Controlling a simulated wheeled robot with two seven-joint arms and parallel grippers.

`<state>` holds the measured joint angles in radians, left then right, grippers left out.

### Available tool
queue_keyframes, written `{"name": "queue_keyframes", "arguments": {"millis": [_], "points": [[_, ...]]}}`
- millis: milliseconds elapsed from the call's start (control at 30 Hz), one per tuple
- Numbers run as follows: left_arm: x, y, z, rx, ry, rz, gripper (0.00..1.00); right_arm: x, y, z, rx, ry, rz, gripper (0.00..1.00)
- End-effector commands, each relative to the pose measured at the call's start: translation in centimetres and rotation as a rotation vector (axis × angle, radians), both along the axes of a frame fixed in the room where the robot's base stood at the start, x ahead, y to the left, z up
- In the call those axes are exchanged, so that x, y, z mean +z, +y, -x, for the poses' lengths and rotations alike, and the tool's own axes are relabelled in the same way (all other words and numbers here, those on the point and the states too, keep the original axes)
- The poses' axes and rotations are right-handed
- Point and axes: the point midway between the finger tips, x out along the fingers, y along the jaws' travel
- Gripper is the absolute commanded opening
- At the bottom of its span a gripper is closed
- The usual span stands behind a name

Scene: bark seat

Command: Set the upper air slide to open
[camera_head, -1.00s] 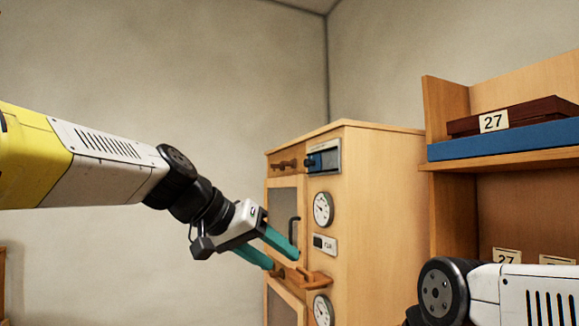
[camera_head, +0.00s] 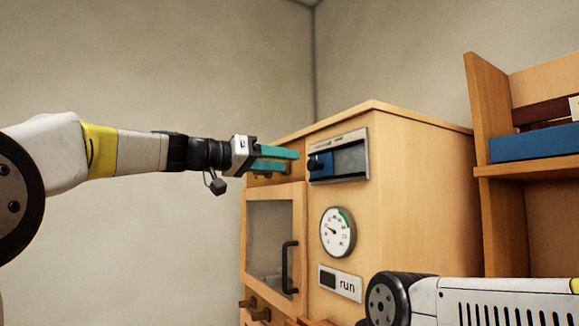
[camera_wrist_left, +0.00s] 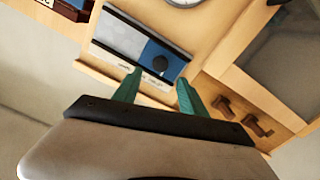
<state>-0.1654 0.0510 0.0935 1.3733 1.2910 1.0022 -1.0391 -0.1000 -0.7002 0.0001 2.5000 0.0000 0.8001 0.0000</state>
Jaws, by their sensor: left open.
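The upper air slide is a blue plate (camera_head: 325,167) with a black knob (camera_head: 314,163), set in a grey metal frame (camera_head: 362,143) high on the cabinet's side. The blue plate sits at the left end of the frame, with a grey recess (camera_head: 350,160) to its right. In the left wrist view the knob (camera_wrist_left: 160,63) and blue plate (camera_wrist_left: 170,70) lie just beyond my fingertips. My left gripper (camera_head: 292,160) is open and empty, its teal fingers pointing at the knob, one to each side in the wrist view (camera_wrist_left: 159,77). Contact cannot be told. My right gripper is out of view.
Below the slide are a round gauge (camera_head: 338,232) and a "run" plate (camera_head: 340,283). A glazed door (camera_head: 272,235) with a black handle (camera_head: 290,267) is on the cabinet's left face. A shelf (camera_head: 525,166) with a blue box (camera_head: 535,143) stands right.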

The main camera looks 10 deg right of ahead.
Motion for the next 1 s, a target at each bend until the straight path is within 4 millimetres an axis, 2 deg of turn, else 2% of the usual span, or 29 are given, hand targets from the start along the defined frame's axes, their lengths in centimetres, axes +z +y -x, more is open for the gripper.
{"name": "queue_keyframes", "arguments": {"millis": [200, 400, 767, 867, 1000], "points": [[-0.1, -3.4, -1.2, -0.003, 0.003, -0.001, 0.50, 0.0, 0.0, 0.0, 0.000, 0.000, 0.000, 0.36], [-0.1, -5.8, -2.0, -0.002, 0.002, -0.001, 0.50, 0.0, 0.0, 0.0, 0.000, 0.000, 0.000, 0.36], [-0.1, -6.4, -2.3, 0.001, 0.003, -0.002, 0.50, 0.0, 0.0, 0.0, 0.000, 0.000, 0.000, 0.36], [-0.1, -6.4, -2.3, 0.001, 0.003, -0.002, 0.34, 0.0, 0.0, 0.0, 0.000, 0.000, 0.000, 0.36], [-0.1, -6.4, -2.3, 0.001, 0.003, -0.002, 0.06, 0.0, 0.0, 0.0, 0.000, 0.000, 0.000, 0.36]]}}
